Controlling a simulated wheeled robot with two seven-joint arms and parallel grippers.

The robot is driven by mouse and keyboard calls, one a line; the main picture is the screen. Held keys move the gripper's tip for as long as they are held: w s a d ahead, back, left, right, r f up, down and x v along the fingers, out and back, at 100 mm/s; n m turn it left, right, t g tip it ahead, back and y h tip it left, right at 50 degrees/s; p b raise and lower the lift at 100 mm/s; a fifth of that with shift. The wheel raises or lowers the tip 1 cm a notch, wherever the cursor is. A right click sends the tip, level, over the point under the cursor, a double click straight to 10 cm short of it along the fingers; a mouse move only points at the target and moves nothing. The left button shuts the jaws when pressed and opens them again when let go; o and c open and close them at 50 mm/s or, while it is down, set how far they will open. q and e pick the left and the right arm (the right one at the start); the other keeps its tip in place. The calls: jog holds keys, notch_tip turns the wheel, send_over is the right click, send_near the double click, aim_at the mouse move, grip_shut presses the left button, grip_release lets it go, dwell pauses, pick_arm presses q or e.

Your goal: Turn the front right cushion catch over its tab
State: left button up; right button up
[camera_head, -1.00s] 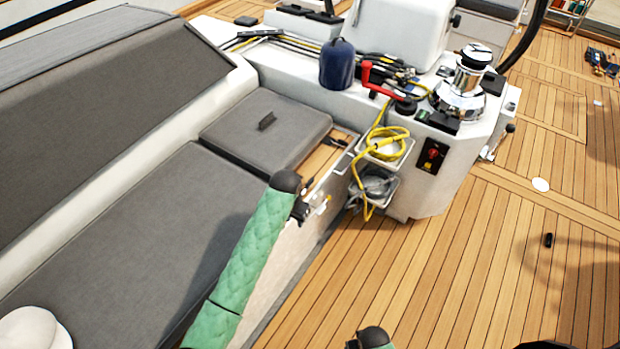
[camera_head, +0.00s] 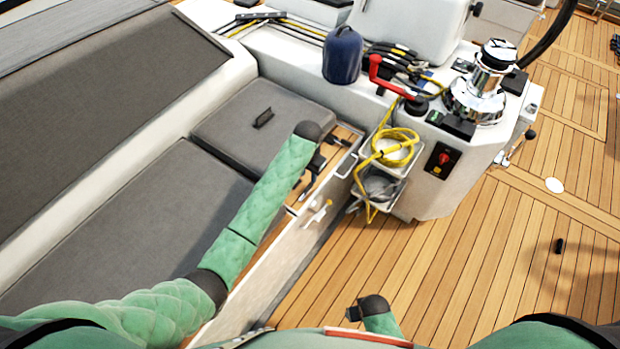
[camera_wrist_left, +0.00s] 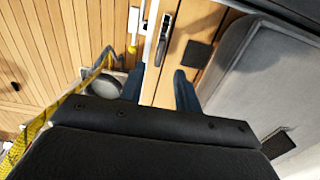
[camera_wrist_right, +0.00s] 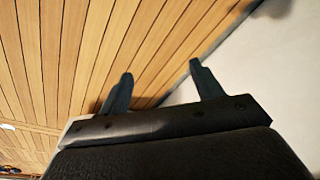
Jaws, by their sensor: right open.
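My left gripper (camera_head: 313,172) is above the wooden strip beside the small grey cushion (camera_head: 240,125). It is open and empty in the left wrist view (camera_wrist_left: 160,88). Between and beyond its fingers, a dark slotted fitting (camera_wrist_left: 166,30) lies on the wood, with a flat black square (camera_wrist_left: 197,55) beside it; I cannot tell surely which is the catch or the tab. A white fitting with a yellow end (camera_wrist_left: 133,28) sits on the locker side and shows in the head view (camera_head: 318,212). My right gripper (camera_wrist_right: 160,82) is open and empty over the deck.
A metal rail (camera_head: 345,163) and a tray with yellow rope (camera_head: 394,150) stand right of the strip. A blue container (camera_head: 342,55), red handle (camera_head: 388,78) and chrome winch (camera_head: 485,85) stand behind. The teak deck (camera_head: 470,270) is mostly free.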

aim_at(308, 186)
pick_arm(q)
notch_tip(308, 186, down, 2)
jog(key=shift+s+f, duration=0.1)
jog(key=shift+s, duration=0.05)
notch_tip(308, 186, down, 3)
jog(key=shift+f+p, duration=0.2)
jog(key=shift+p, duration=0.4)
jog(key=shift+f, duration=0.6)
pick_arm(e)
jog(key=shift+s+d+f, duration=0.2)
jog(key=shift+s+f, duration=0.2)
jog(key=shift+f, duration=0.45)
jog(key=shift+s+d+f, duration=0.25)
jog(key=shift+s+f, duration=0.2)
jog(key=shift+f, duration=0.45)
jog(key=shift+s+d+f, duration=0.2)
jog(key=shift+s+f, duration=0.2)
jog(key=shift+f, duration=0.45)
pick_arm(q)
grip_shut()
